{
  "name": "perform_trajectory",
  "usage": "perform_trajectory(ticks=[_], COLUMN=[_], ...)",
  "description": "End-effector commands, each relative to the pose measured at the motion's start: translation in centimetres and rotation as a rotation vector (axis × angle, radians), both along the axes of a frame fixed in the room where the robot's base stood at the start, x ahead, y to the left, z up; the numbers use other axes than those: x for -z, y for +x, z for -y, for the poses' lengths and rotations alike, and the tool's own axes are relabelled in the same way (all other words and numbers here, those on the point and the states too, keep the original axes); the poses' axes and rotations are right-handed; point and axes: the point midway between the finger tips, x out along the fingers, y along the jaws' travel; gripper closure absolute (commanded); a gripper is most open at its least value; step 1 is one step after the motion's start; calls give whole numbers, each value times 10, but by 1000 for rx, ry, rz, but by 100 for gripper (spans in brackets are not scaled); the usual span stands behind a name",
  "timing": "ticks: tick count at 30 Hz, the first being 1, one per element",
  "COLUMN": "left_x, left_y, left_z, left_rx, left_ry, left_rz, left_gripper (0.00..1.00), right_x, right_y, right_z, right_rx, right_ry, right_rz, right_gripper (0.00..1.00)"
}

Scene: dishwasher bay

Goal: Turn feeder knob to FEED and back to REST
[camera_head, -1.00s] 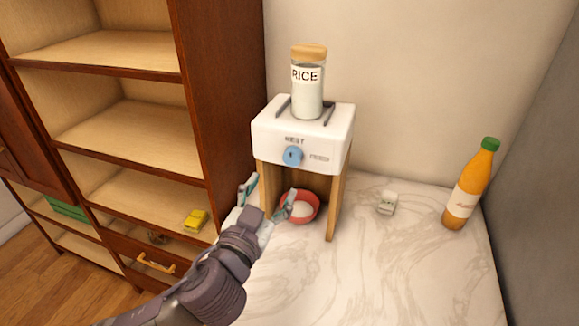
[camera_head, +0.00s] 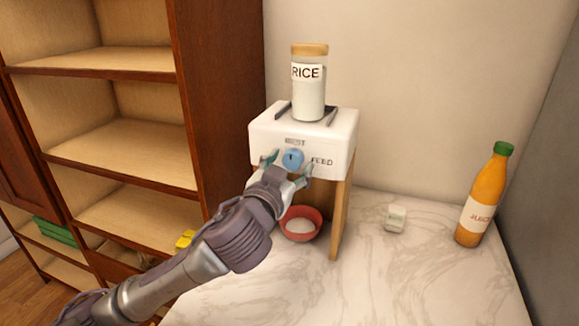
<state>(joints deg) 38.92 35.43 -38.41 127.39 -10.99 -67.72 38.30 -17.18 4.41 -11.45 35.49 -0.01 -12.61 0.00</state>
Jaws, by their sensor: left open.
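The feeder (camera_head: 331,131) is a white box on wooden legs, standing on the marble counter. Its round blue knob (camera_head: 293,159) is on the front face. The word FEED (camera_head: 322,162) is to the right of the knob, and a small label (camera_head: 295,142), too blurred to read, is above it. My left gripper (camera_head: 288,165) is open, with one finger to the left of the knob and the other to its lower right. I cannot tell whether the fingers touch the knob. My right gripper is not in view.
A rice jar (camera_head: 309,88) stands on the feeder. A red bowl (camera_head: 301,225) with white contents sits below it. A small white object (camera_head: 395,218) and an orange juice bottle (camera_head: 483,196) are to the right. A wooden shelf unit (camera_head: 218,90) stands left. The front counter is clear.

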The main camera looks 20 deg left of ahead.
Motion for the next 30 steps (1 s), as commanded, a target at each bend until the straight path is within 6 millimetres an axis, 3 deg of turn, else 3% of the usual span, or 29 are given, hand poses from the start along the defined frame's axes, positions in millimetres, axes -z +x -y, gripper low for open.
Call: perform_trajectory(ticks=[9, 20, 30], left_x=[0, 0, -1], left_y=[3, 3, 3], left_z=[0, 0, 0], left_rx=[0, 0, -1], left_ry=[0, 0, 55], left_rz=[-1, -1, 0], left_gripper=[35, 95, 95], right_x=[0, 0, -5], right_y=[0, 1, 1], right_z=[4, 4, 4], right_rx=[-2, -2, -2], right_ry=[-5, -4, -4], right_rz=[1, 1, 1], right_gripper=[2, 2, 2])
